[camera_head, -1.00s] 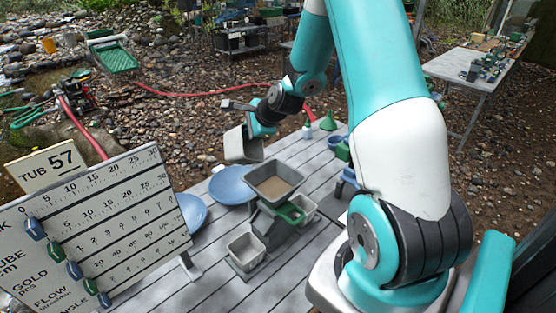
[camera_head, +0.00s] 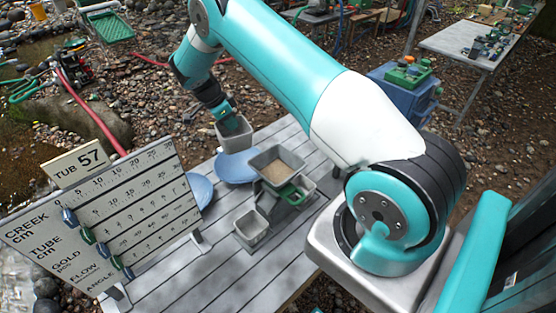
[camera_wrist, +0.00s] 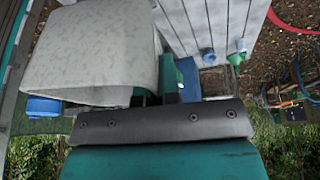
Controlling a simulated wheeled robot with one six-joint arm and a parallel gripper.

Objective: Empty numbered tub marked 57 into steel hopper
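A grey tub (camera_head: 235,134) hangs from my gripper (camera_head: 226,108), just behind and left of the steel hopper. It looks nearly upright, with its mouth facing up. No number is readable on it. In the wrist view my fingers (camera_wrist: 158,97) are closed at the edge of the pale tub (camera_wrist: 90,50), which fills the upper left. The square steel hopper (camera_head: 258,163) stands on the table with tan, sandy material in it. The tub's inside is too small to judge. A sign reading TUB 57 (camera_head: 77,163) stands at the left.
A small grey bin (camera_head: 250,228) and a green tray (camera_head: 290,195) sit by the hopper. A slider board (camera_head: 120,215) stands at the left. The front of the slatted table (camera_head: 200,275) is clear.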

